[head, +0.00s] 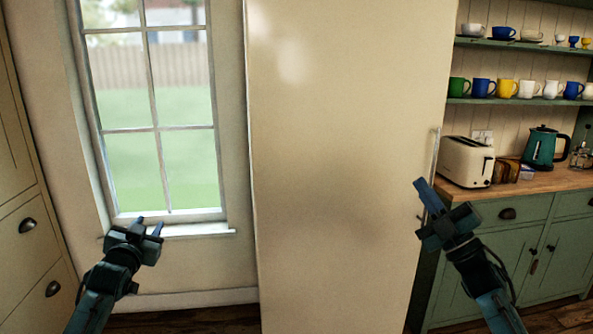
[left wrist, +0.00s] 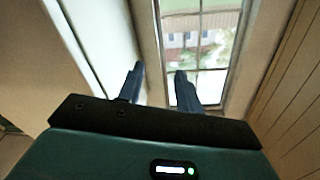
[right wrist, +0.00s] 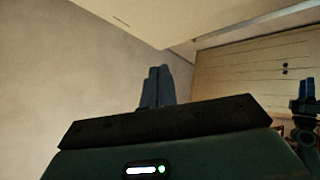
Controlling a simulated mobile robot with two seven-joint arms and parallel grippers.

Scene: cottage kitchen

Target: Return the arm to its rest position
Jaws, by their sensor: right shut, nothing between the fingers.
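My left gripper (head: 149,227) is in front of the window sill in the head view. Its two blue fingers stand apart with nothing between them, and they also show apart in the left wrist view (left wrist: 158,85). My right gripper (head: 428,190) is raised in front of the right edge of the tall cream fridge (head: 340,130), near its long vertical handle (head: 434,150). Its fingers are together and hold nothing, also in the right wrist view (right wrist: 157,85). I cannot tell whether it touches the fridge.
A window (head: 155,110) is at the left, beside drawers (head: 30,250). At the right, a wooden counter (head: 530,184) on green cabinets (head: 510,245) bears a cream toaster (head: 465,162) and a teal kettle (head: 540,148). Shelves (head: 510,101) above hold several mugs.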

